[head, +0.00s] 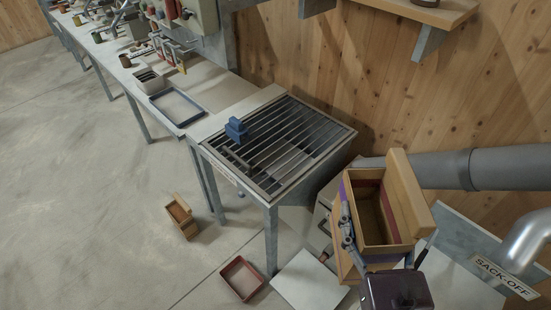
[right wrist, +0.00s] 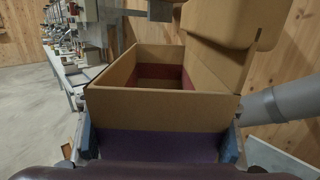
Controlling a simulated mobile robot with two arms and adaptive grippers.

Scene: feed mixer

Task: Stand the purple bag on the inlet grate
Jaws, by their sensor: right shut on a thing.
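The purple bag (head: 408,195) is a tan, box-like open sack with a purple band, at the right of the head view. It looks upright, with its mouth up and a tall flap on one side. My right gripper (head: 381,250) is shut on it. In the right wrist view the bag (right wrist: 160,108) fills the middle, with a blue-grey finger of the gripper (right wrist: 160,145) on each side of the purple band. The inlet grate (head: 290,150) is a barred metal frame left of the bag, apart from it. The bag's underside is hidden. My left gripper is not in view.
A small blue object (head: 236,129) sits on the grate's left part. A large grey pipe (head: 480,168) runs behind the bag. A sack-off sign (head: 505,278) and metal spout stand at right. A red tray (head: 241,278) and a wooden box (head: 181,215) are on the floor.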

